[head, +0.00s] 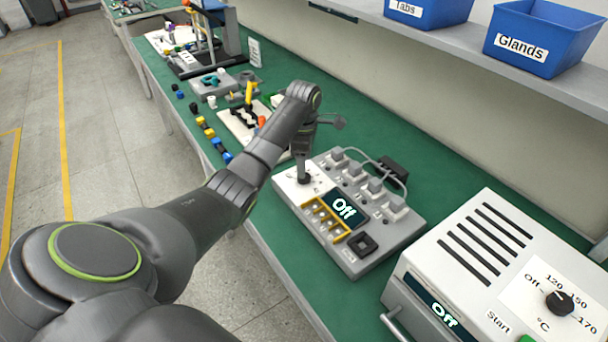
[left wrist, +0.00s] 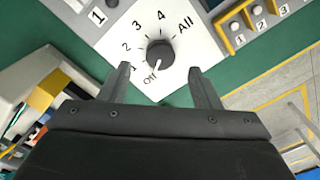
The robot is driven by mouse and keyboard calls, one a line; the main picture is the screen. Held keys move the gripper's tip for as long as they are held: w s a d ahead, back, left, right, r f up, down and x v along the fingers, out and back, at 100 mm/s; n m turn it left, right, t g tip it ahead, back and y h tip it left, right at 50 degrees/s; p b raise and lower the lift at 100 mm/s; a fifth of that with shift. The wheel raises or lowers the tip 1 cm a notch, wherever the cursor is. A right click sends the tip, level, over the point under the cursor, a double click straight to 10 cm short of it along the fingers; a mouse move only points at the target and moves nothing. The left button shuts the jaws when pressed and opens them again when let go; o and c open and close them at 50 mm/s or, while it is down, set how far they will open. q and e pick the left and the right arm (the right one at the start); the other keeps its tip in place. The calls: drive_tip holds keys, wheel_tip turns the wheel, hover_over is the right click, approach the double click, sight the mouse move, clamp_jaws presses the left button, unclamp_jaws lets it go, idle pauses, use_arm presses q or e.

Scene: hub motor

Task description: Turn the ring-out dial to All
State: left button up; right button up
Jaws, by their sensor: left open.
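The ring-out box (head: 349,212) is a light grey panel on the green bench, with a screen (head: 345,209) reading "Off". Its dial (left wrist: 160,54) shows in the left wrist view as a dark round knob with a white pointer line at Off. Marks 1 to 4 and All (left wrist: 185,25) surround it on a white plate. My left gripper (left wrist: 163,82) is open, its two fingers apart on either side of the dial's near side, not closed on it. In the head view the left gripper (head: 303,176) points down over the dial plate and hides the dial. My right gripper is not in view.
Several sockets (head: 375,186) with cables line the box's back, and a yellow-framed row (head: 325,218) lies at its front. A grey oven (head: 480,265) stands at the right. Small parts (head: 205,122) lie along the bench's left edge. Blue bins (head: 542,38) sit on the shelf above.

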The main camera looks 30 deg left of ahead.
use_arm(q)
drive_tip(key=shift+f, duration=2.3)
